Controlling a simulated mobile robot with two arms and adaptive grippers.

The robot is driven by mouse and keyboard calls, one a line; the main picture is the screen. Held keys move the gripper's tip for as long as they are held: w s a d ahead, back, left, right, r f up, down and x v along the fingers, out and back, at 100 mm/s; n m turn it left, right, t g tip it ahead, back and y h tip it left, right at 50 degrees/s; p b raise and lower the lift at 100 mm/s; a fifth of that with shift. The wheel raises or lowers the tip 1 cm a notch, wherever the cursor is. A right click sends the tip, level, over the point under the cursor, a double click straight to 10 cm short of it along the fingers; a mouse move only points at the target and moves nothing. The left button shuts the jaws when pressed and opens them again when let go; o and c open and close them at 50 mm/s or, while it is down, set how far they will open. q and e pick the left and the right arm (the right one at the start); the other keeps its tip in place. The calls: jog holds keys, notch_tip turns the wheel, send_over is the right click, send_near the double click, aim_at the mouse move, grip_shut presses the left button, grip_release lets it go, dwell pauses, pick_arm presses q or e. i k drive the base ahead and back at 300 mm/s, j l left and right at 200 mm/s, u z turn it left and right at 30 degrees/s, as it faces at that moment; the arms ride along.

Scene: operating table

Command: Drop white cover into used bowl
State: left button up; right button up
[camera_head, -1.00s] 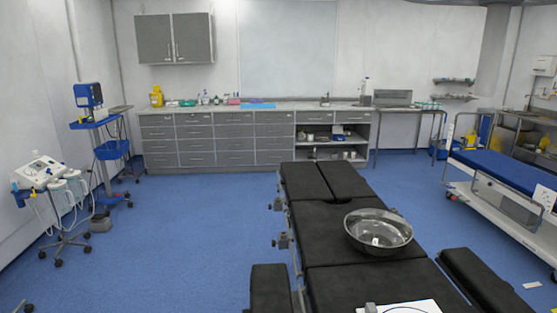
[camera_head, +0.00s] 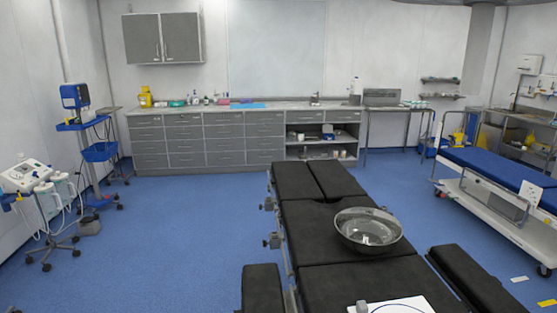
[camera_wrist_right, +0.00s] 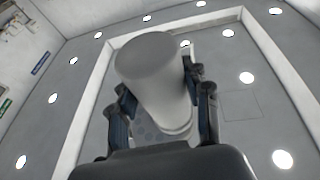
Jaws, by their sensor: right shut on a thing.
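A shiny metal bowl (camera_head: 342,236) stands upright on the black operating table (camera_head: 318,280) in the head view. A small pale patch shows inside it, too small to make out. In the right wrist view my right gripper (camera_wrist_right: 162,98) is shut on a pale, smooth, rounded cylinder, which I take for the white cover (camera_wrist_right: 157,65). The fingers hold it from both sides, and the ceiling is behind it. Neither gripper shows in the head view, so I cannot tell how far the held cover is from the bowl.
A white sheet (camera_head: 402,306) and a small grey object (camera_head: 362,306) are at the bottom edge. Counters (camera_head: 205,145) line the back wall. A blue trolley bed (camera_head: 500,168) stands at right and medical carts (camera_head: 90,150) at left. The blue floor (camera_head: 175,235) left of the table is clear.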

aim_at(362, 239)
jog(key=i+j+z, duration=0.15)
jog(key=z, duration=0.3)
jog(key=i+j+z, duration=0.2)
jog(key=z, duration=0.25)
jog(key=i+j+z, duration=0.15)
jog(key=j+z, duration=0.15)
jog(key=z, duration=0.15)
jog(key=i+j+z, duration=0.15)
jog(key=j, duration=0.45)
jog(key=i+j+z, duration=0.15)
jog(key=j, duration=0.5)
jog(key=j+z, duration=0.15)
jog(key=j, duration=0.5)
jog(key=i+j+z, duration=0.1)
jog(key=j, duration=0.55)
jog(key=i+j, duration=0.1)
jog(key=j, duration=0.3)
jog(key=i+j, duration=0.1)
jog(key=j, duration=0.25)
jog(key=i+j, duration=0.1)
jog(key=j, duration=0.3)
jog(key=i+j, duration=0.15)
jog(key=j, duration=0.2)
jog(key=i, duration=0.25)
